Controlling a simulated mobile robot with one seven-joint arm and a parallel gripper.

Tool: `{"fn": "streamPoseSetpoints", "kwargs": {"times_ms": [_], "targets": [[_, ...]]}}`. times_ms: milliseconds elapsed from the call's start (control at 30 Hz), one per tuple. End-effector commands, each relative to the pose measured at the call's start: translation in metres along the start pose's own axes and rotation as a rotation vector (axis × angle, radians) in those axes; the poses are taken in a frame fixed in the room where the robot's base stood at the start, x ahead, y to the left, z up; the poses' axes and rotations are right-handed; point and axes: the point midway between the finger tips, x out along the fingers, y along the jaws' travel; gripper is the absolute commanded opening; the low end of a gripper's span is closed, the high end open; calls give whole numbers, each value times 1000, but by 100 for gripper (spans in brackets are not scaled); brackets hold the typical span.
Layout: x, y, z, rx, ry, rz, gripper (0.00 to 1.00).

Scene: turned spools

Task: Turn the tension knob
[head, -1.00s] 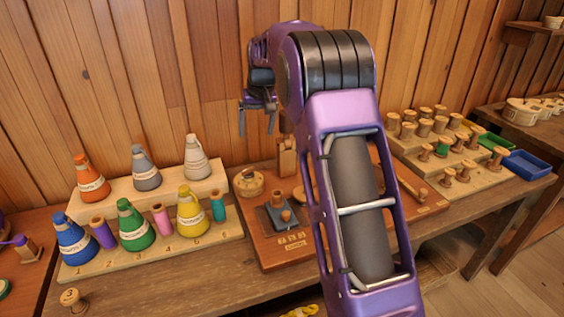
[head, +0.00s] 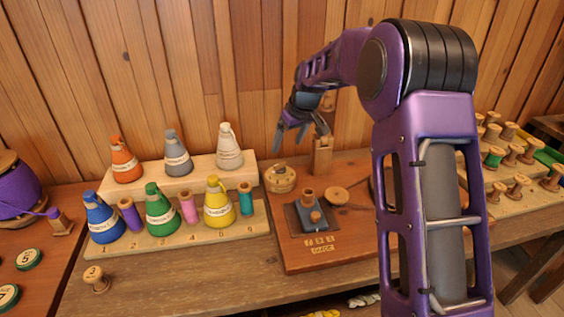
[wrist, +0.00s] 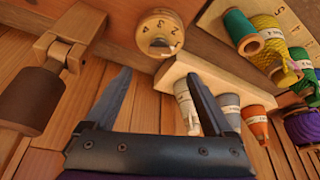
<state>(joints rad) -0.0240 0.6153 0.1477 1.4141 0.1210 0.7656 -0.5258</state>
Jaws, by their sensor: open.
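The likely tension knob (head: 281,178) is a round pale wooden dial at the back left corner of the reddish-brown board (head: 300,257). In the wrist view the knob (wrist: 160,32) shows numbers around its face and lies beyond the gap between my fingers. My gripper (head: 291,137) is above the knob in the head view, apart from it. In the wrist view my gripper (wrist: 158,76) is open with nothing between its two dark fingers.
A wooden post (head: 322,157) stands right of the knob. A stepped rack (head: 250,228) of coloured cones and spools stands left.

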Motion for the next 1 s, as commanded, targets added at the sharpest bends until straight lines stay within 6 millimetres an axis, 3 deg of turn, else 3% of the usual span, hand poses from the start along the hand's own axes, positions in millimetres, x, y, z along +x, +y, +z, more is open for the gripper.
{"fn": "streamPoseSetpoints", "kwargs": {"times_ms": [200, 433, 867, 900, 1000], "targets": [[50, 0, 1, 0, -3, -1, 88], [85, 0, 0, 0, -2, -1, 88], [97, 0, 0, 1, 0, 1, 88], [97, 0, 0, 1, 0, 1, 86], [97, 0, 0, 1, 0, 1, 68]]}}
